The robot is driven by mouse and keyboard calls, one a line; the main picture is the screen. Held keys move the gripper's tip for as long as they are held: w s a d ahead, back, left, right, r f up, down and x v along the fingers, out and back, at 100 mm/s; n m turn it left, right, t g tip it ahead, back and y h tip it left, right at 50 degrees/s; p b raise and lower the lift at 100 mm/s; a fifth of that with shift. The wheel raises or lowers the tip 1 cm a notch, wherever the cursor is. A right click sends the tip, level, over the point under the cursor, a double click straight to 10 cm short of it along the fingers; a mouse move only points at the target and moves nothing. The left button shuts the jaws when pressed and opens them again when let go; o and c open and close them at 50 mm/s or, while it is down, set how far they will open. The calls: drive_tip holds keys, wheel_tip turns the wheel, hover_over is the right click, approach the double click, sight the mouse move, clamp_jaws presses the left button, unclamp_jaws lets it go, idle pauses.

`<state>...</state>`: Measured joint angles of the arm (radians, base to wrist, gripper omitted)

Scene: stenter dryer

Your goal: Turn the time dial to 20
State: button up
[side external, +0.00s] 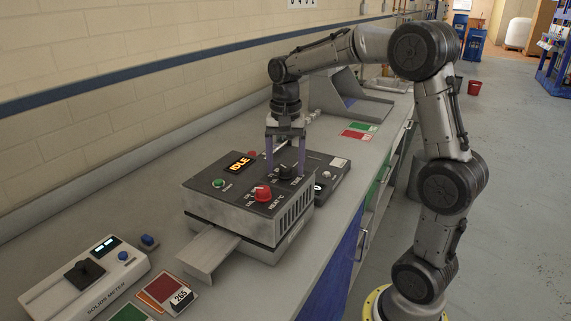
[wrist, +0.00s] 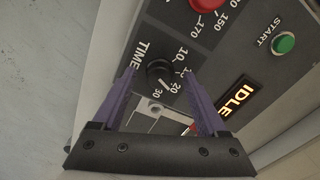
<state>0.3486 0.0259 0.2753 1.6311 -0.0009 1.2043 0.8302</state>
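The time dial is a black round knob on the dryer's top panel, in the side view (side external: 287,171) and the wrist view (wrist: 160,74). Its printed scale shows 10, 20 and 30, with another number partly hidden by a finger. I cannot clearly tell which number the dial points at. My gripper (side external: 285,175) points down over the panel with its purple fingers apart. In the wrist view, the fingertips of my gripper (wrist: 161,72) stand on either side of the dial, with visible gaps. The dial is not gripped.
The dryer (side external: 232,222) has a red heat knob (side external: 263,193) close to the time dial, a green start button (side external: 218,183) and a display (side external: 240,165) reading IDLE. A solids meter (side external: 85,278) and coloured cards (side external: 165,292) lie at the front left. A wall runs behind the bench.

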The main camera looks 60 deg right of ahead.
sight(286, 168)
wheel_tip(286, 168, up, 14)
idle(0.7)
drive_tip(key=shift+f, duration=0.15)
drive_tip(key=s+a+r+n+t, duration=0.2)
drive_tip(key=s+a+n, duration=0.2)
drive_tip(key=s+a, duration=0.6)
drive_tip(key=s+a+f+n+t, duration=0.1)
drive_tip(key=s+f+n, duration=0.3)
drive_tip(key=f, duration=0.3)
drive_tip(key=s+a+f+n+t, duration=0.1)
drive_tip(key=s+f+n+t, duration=0.1)
drive_tip(key=s+f+n, duration=0.2)
wheel_tip(286, 168, down, 3)
drive_tip(key=shift+s+a+f+n+t, duration=0.1)
drive_tip(key=shift+s+a+n+t, duration=0.15)
drive_tip(key=shift+n, duration=0.55)
